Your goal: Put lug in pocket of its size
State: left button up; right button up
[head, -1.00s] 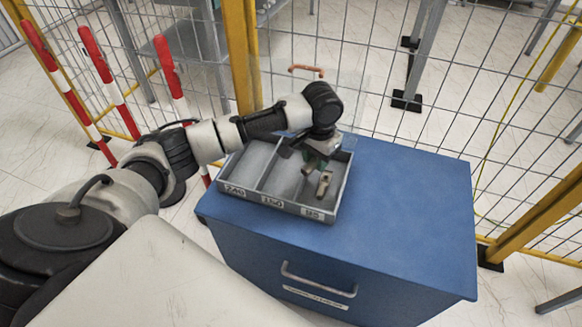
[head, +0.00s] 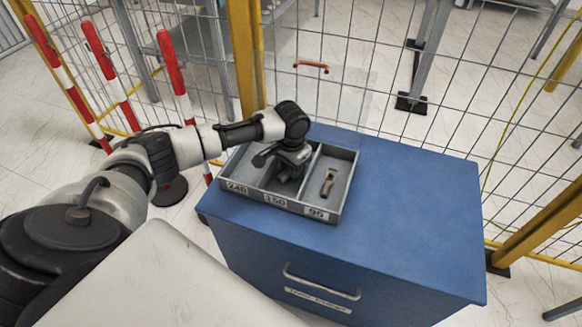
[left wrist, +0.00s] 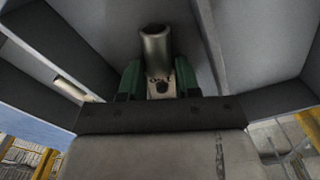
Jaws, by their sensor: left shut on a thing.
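A grey tray (head: 318,214) has three long pockets, labelled 240, 150 and 95 from left to right. My left gripper (head: 288,178) is low in the middle pocket, labelled 150. In the left wrist view its green fingertips (left wrist: 158,84) are shut on the flat end of a metal lug (left wrist: 157,48), whose round barrel points away from the gripper. This lug is hidden by the gripper in the head view. Another, smaller lug (head: 329,184) lies in the right pocket, labelled 95. It also shows past a divider in the left wrist view (left wrist: 72,88). My right gripper is out of view.
The tray stands on a blue cabinet (head: 410,210) with clear top to its right. A clear panel with an orange handle (head: 311,65) stands behind the tray. Wire fencing with yellow posts (head: 244,55) and red-white posts (head: 176,75) lie beyond.

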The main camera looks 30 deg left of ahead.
pick_arm(q)
jog(key=o, duration=0.9)
jog(key=shift+f, duration=0.1)
jog(key=shift+o, duration=0.2)
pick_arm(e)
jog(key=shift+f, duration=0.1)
pick_arm(q)
notch_tip(320, 180, up, 12)
jog(key=p, duration=0.2)
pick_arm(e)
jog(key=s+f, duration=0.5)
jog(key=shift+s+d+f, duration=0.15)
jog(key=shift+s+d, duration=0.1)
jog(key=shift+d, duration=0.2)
